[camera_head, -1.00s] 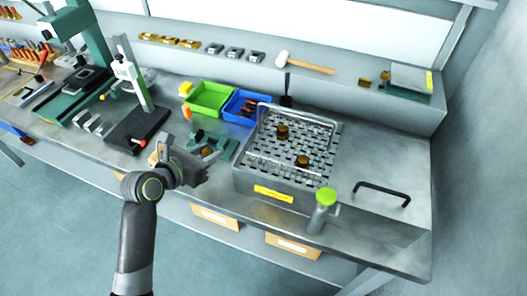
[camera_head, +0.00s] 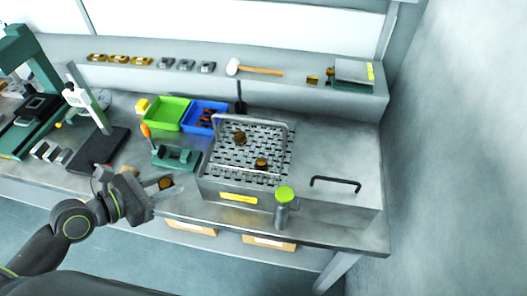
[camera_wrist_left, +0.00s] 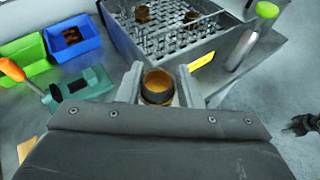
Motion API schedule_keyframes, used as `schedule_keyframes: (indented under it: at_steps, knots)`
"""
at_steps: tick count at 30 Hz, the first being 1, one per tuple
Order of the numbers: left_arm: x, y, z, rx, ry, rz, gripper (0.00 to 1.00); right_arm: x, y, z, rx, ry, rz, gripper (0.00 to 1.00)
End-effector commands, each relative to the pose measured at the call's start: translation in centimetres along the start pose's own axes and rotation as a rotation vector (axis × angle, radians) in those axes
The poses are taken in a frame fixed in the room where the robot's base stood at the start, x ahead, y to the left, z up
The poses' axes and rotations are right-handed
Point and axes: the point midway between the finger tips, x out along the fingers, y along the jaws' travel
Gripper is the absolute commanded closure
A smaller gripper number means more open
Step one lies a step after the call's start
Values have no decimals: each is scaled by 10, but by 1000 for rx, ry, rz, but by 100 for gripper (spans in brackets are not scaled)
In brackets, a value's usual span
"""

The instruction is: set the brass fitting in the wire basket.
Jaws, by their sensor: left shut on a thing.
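My left gripper (camera_head: 150,188) is shut on a brass fitting (camera_head: 166,183), a small brown-gold ring-like piece. The fitting also shows between the two fingers in the left wrist view (camera_wrist_left: 158,86). The wire basket (camera_head: 216,182) is a grey metal box with a mesh floor and a raised wire handle, right of and beyond the gripper. Two similar brass fittings stand in it, one toward the back (camera_head: 240,138) and one nearer the middle (camera_head: 261,163). The held fitting is outside the basket, at its front left. My right gripper is not in the head view.
A green-topped bottle (camera_head: 285,200) stands at the basket's front right. A green bin (camera_head: 167,113) and a blue bin (camera_head: 206,107) are behind left. A green fixture (camera_head: 176,158) lies left of the basket. A black handle (camera_head: 336,183) is on the right bench top.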

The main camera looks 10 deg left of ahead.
Motion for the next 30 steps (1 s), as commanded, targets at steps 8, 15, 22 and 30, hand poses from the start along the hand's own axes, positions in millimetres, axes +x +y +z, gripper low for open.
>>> schedule_keyframes:
  at_steps: [8, 15, 22, 30]
  knots:
    - [23, 0, 15, 0, -11, -2, 98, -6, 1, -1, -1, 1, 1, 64]
    - [60, 1, 30, -2, -8, -2, 98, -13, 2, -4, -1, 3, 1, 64]
    - [101, 2, 48, -2, -8, -3, 98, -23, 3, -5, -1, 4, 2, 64]
    - [145, 2, 64, -1, -2, -4, 98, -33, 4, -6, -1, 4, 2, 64]
